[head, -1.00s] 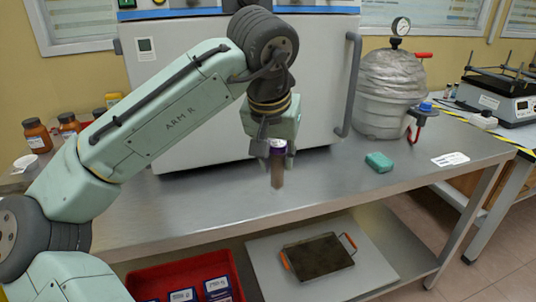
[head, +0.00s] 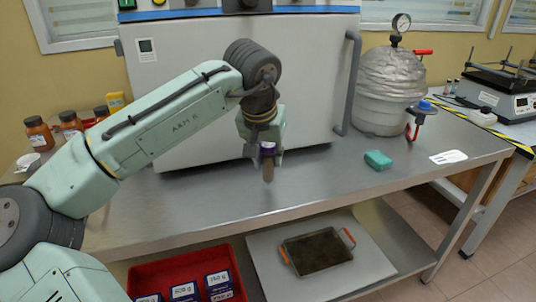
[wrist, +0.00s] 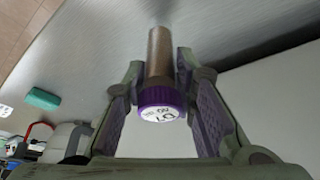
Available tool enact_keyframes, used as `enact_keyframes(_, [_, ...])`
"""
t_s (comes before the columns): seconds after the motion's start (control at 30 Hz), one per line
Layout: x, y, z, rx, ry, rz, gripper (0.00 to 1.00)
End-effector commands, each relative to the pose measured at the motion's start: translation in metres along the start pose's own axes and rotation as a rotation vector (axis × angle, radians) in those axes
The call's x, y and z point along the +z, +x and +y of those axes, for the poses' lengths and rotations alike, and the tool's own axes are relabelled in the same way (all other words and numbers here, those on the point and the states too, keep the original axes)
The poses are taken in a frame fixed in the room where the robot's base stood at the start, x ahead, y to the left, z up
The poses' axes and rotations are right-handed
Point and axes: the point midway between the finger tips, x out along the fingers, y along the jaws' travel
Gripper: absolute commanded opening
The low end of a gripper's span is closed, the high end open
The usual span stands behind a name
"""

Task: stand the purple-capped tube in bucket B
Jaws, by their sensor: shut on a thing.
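My gripper (head: 267,150) is shut on the purple-capped tube (head: 268,172), which hangs cap up above the steel bench in the head view. In the wrist view the tube (wrist: 159,55) shows a brownish body and a purple cap with a white marked top, between the two fingers of my gripper (wrist: 165,112). The tube looks close to upright, and its lower end looks clear of the bench, though the gap is hard to judge. I cannot make out a bucket marked B in either view.
The steel bench (head: 330,187) is mostly bare in front of a large grey cabinet (head: 210,80). A green block (head: 378,160) and a foil-covered vessel (head: 385,95) stand to the right. Brown jars (head: 38,133) stand left. Below are a red bin (head: 143,277) and an orange-handled tray (head: 317,252).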

Motion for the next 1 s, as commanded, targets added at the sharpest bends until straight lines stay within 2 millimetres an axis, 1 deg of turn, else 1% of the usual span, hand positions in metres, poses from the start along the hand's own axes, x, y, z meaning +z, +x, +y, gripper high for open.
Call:
enact_keyframes(0.1, [0.002,0.004,0.001,0.002,0.000,0.000,0.00])
enact_keyframes(0.13, [0.001,0.003,0.001,0.001,0.001,0.000,0.27])
enact_keyframes(0.4, [0.001,0.003,0.000,0.000,0.000,0.000,0.45])
enact_keyframes(0.67, [0.001,0.002,0.000,0.000,0.000,0.000,0.45])
enact_keyframes(0.77, [0.000,-0.001,0.000,-0.001,-0.001,0.000,0.45])
enact_keyframes(0.87, [-0.001,-0.009,0.000,0.000,-0.001,0.002,0.45])
enact_keyframes(0.97, [-0.001,-0.027,0.000,0.001,0.000,0.002,0.45])
enact_keyframes(1.0, [-0.001,-0.036,0.001,0.001,0.000,0.003,0.45])
